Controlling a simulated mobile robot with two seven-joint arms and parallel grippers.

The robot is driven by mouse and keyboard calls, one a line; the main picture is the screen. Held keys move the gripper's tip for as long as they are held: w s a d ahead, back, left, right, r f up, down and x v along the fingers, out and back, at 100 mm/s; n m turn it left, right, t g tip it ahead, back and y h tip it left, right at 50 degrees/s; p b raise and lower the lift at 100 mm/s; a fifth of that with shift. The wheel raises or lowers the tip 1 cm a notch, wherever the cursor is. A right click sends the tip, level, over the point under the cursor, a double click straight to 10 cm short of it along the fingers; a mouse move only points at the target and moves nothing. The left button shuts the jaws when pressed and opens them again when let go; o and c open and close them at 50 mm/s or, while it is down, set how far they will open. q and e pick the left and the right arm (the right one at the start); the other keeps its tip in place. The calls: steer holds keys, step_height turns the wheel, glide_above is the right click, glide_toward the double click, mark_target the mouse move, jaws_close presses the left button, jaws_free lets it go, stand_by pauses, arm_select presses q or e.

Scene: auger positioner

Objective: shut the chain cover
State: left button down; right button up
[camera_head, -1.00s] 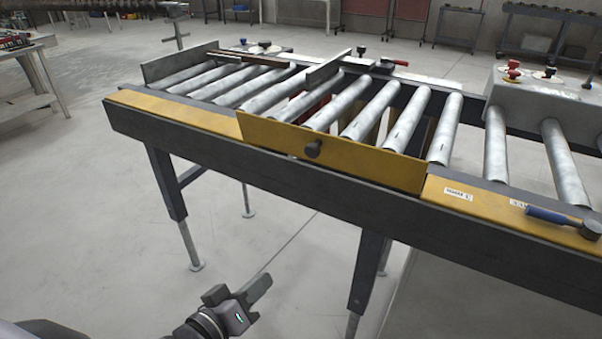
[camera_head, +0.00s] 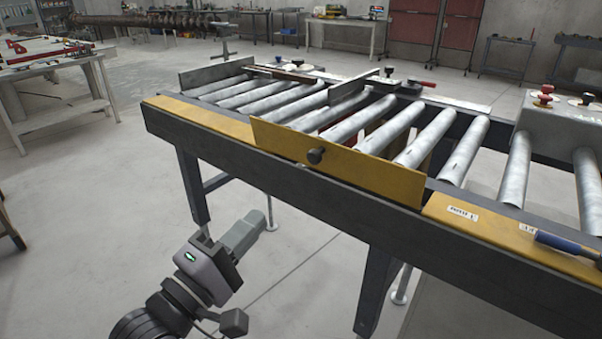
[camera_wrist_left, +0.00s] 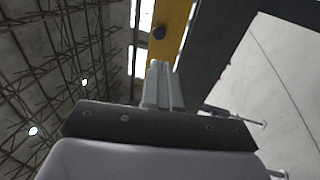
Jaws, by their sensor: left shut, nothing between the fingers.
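The chain cover (camera_head: 340,160) is a yellow panel with a dark round knob (camera_head: 316,156). It stands tilted up from the front rail of the roller conveyor (camera_head: 290,190), open, with its upper edge above the rollers. The left wrist view shows a yellow strip (camera_wrist_left: 170,32) with a dark knob (camera_wrist_left: 159,32) beyond the fingers. My left gripper (camera_head: 262,218) is shut and empty, in front of and below the rail, to the lower left of the knob and apart from it. Its fingertips also show in the left wrist view (camera_wrist_left: 160,68). My right gripper is out of view.
A blue-handled tool (camera_head: 565,243) lies on the yellow rail top at the right. A grey control box (camera_head: 560,125) with knobs stands behind it. Conveyor legs (camera_head: 192,185) stand below the rail.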

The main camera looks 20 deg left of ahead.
mark_target(312, 160)
arm_select(q)
steer(key=p+x, duration=0.1)
steer(key=x, duration=1.2)
steer(key=shift+w+d+p, duration=0.15)
steer(key=shift+w+p, duration=0.15)
steer(key=shift+p, duration=0.05)
steer(key=shift+w+r, duration=0.1)
